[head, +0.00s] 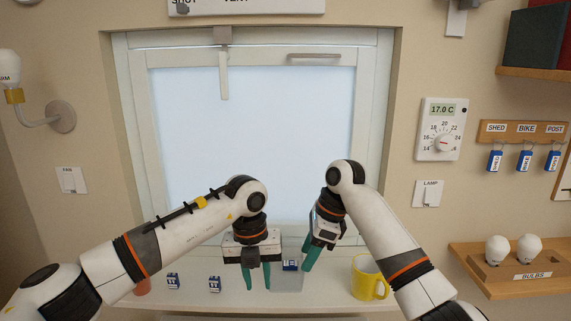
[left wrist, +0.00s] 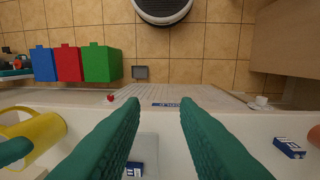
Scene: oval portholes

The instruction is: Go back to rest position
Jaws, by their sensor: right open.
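My left gripper (head: 256,279) hangs fingers down in front of the window sill in the head view. Its two green fingers stand apart with nothing between them, as the left wrist view (left wrist: 160,108) also shows. My right gripper (head: 310,256) is a little to the right, tilted, with its green fingers pointing down. It is open and I see nothing held in it. Part of a green finger shows at the left edge of the left wrist view.
The window sill (head: 190,301) carries small blue-and-white blocks (head: 173,282), a clear container (head: 291,281) and a yellow mug (head: 369,279). Behind is a closed-looking window (head: 255,130). A thermostat (head: 441,129), key hooks (head: 525,131) and a bulb shelf (head: 520,285) are on the right wall.

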